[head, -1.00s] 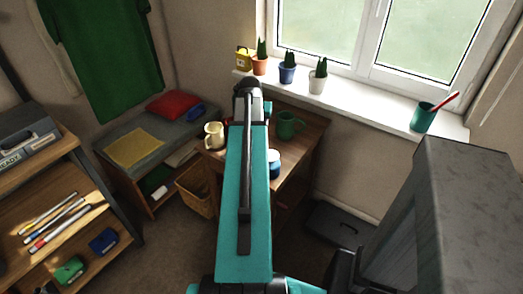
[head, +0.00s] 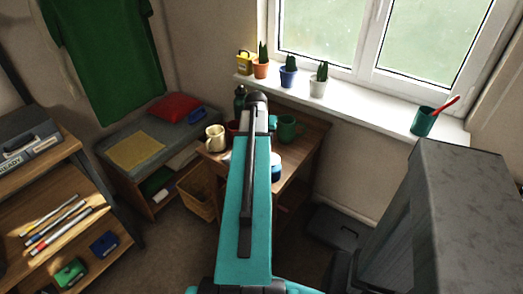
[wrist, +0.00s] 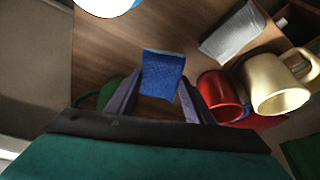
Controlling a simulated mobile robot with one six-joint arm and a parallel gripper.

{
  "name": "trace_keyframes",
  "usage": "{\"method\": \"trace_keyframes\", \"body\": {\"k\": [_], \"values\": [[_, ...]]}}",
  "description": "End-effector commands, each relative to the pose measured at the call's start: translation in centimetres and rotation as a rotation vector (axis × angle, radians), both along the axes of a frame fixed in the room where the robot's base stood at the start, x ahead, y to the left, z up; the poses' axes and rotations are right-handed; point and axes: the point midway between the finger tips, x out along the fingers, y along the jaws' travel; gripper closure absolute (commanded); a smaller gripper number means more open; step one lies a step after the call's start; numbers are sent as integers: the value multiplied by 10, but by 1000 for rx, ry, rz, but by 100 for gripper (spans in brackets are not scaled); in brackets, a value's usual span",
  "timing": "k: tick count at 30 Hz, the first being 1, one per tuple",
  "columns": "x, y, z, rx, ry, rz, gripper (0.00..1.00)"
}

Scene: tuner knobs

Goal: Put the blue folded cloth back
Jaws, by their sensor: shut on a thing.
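The blue folded cloth (wrist: 163,66) is between the two fingers of my gripper (wrist: 160,78) in the wrist view. The fingers are shut on it, and its far end sticks out past them, over the wooden table (wrist: 110,45). I cannot tell how high it is above the table top. In the head view my own arm hides the gripper and the cloth; the small table (head: 302,150) shows on both sides of the arm.
A red mug (wrist: 221,94), a cream mug (wrist: 268,88) and a grey folded thing (wrist: 232,32) are to the right in the wrist view. A green mug (head: 287,128) stands right of my arm. Potted cacti (head: 288,76) line the windowsill.

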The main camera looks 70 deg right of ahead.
Motion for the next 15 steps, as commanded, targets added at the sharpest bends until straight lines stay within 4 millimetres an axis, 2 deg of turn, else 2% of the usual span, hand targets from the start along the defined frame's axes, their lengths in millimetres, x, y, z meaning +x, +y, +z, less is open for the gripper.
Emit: {"method": "trace_keyframes", "body": {"k": [6,15], "values": [[0,0,-19,0,0,-1,70],[-1,-1,-21,-2,-1,-1,70]]}}
